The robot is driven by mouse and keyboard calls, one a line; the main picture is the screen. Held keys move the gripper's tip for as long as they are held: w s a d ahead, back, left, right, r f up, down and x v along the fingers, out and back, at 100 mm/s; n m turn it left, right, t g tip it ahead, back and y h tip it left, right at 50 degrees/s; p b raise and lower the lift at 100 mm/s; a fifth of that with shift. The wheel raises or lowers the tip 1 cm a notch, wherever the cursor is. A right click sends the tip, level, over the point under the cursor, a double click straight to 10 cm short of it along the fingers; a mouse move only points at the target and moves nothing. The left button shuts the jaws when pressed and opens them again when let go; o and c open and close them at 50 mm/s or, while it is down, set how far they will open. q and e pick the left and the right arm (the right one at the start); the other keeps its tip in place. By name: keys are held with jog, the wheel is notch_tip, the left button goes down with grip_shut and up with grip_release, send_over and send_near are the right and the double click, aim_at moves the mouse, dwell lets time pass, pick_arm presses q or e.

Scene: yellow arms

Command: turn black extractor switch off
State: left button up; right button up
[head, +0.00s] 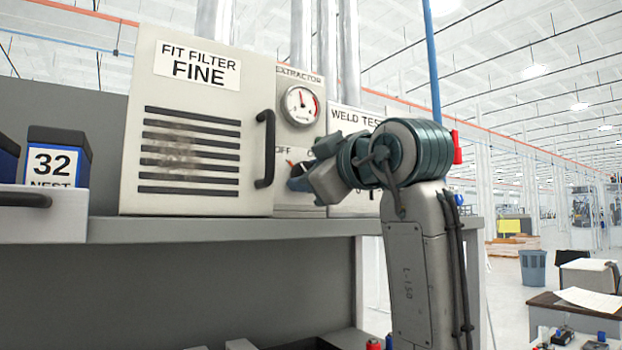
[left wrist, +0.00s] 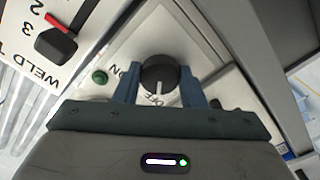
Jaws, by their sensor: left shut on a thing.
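The black extractor switch (left wrist: 158,74) is a round knob with a white pointer line on the extractor panel. In the head view my left gripper (head: 300,178) is at the lower part of the extractor panel (head: 314,148), under the gauge, and hides most of the switch. My right gripper is in neither view.
A filter box (head: 195,125) with a black handle stands left of the panel. The weld tester (head: 350,122) is to the right; its black and red knob (left wrist: 56,43) and a green button (left wrist: 100,76) show in the left wrist view. The grey shelf (head: 250,230) runs below.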

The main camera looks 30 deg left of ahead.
pick_arm(q)
jog(key=shift+n, duration=0.6)
jog(key=o, duration=0.8)
jog(key=shift+o, duration=1)
jog(key=b+v, duration=1)
jog(key=b, duration=0.3)
jog(key=shift+d, duration=0.3)
jog(key=shift+d, duration=0.1)
